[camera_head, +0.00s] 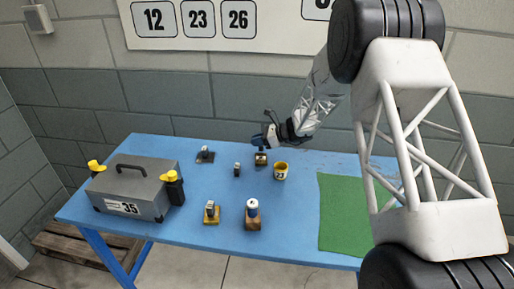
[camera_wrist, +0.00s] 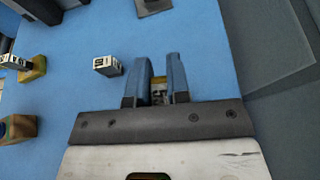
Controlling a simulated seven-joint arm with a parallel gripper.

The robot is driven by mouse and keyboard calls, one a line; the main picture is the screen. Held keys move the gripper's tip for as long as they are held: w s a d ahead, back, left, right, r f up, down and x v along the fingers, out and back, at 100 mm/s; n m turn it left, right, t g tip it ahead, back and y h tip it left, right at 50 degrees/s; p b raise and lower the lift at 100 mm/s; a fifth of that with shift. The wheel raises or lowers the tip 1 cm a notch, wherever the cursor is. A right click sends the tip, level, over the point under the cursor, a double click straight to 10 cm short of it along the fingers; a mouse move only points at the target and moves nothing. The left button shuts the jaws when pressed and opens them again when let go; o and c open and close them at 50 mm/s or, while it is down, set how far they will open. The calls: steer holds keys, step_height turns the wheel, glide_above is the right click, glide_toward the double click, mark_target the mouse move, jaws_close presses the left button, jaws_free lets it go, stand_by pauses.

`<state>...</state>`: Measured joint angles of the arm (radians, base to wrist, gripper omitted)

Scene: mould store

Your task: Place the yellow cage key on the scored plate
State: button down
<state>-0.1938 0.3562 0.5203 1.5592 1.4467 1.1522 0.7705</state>
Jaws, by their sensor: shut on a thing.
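My gripper (camera_head: 266,142) is at the far side of the table, fingers pointing down. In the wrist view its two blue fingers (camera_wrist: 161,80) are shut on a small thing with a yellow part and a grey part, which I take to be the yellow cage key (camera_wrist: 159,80). The fingers hide most of it. In the head view a small dark and yellowish piece (camera_head: 260,159) shows just under the fingers. A flat dark plate (camera_head: 209,159), likely the scored plate, lies to the left with a small grey thing on it; its edge shows in the wrist view (camera_wrist: 153,6).
A green mat (camera_head: 343,215) lies right.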

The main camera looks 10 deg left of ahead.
steer(key=shift+f, duration=1.7)
steer(key=shift+f, duration=0.15)
steer(key=c, duration=1.1)
jaws_free()
steer(key=v, duration=1.2)
